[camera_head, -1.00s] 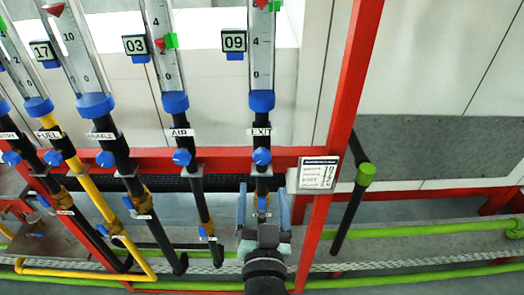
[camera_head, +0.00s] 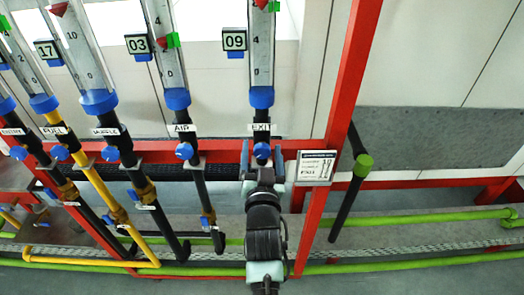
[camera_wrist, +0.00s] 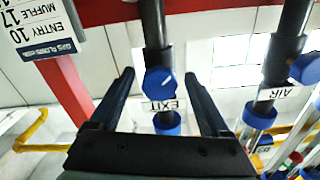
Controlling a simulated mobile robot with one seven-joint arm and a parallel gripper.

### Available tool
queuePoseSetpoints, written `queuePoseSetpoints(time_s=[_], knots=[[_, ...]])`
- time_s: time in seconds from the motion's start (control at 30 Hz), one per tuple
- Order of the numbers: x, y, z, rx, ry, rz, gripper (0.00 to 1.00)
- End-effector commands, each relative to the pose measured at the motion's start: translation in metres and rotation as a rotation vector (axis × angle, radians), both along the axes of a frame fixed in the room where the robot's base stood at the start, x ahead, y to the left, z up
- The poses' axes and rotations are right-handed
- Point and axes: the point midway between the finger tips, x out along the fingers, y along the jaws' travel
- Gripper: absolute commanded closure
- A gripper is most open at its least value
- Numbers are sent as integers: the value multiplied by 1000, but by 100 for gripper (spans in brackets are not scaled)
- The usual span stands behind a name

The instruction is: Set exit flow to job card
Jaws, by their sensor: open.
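The EXIT flow tube (camera_head: 262,50) stands upright, with a red float (camera_head: 261,3) and a green marker (camera_head: 274,6) at the top edge of the head view. Its blue knob (camera_head: 262,150) is below the EXIT label (camera_head: 261,127). My gripper (camera_head: 262,158) is open at this knob. In the wrist view, the blue EXIT knob (camera_wrist: 159,80) with a white line lies between the two open fingers (camera_wrist: 158,75), apart from both. The job card (camera_head: 316,168) is on the red post; the wrist view shows part of it upside down (camera_wrist: 40,25), with ENTRY 10 and MUFFLE 17 readable.
The AIR tube (camera_head: 170,50) with its own blue knob (camera_head: 184,151) stands left of EXIT, and more tubes stand further left. Green pipes (camera_head: 420,221) run low.

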Motion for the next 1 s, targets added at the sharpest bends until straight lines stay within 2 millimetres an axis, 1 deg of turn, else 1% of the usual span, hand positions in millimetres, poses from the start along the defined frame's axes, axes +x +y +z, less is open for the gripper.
queuePoseSetpoints(time_s=[0.1, 0.13, 0.27, 0.3, 0.37, 0.4, 0.47, 0.5, 0.57, 0.6, 0.83, 1.0], knots=[[0, 0, 0, 0, 0, 0, 19], [0, 0, 0, 0, 0, 0, 21], [0, 0, 0, 0, 0, 0, 45], [0, 0, 0, 0, 0, 0, 52], [0, 0, 0, 0, 0, 0, 63], [0, 0, 0, 0, 0, 0, 70], [0, 0, 0, 0, 0, 0, 81], [0, 0, 0, 0, 0, 0, 88], [0, 0, 0, 0, 0, 0, 99], [0, 0, 0, 0, 1, 0, 100], [0, 0, 0, -19, 1, 0, 100], [0, -1, -1, -84, 0, -1, 100]])
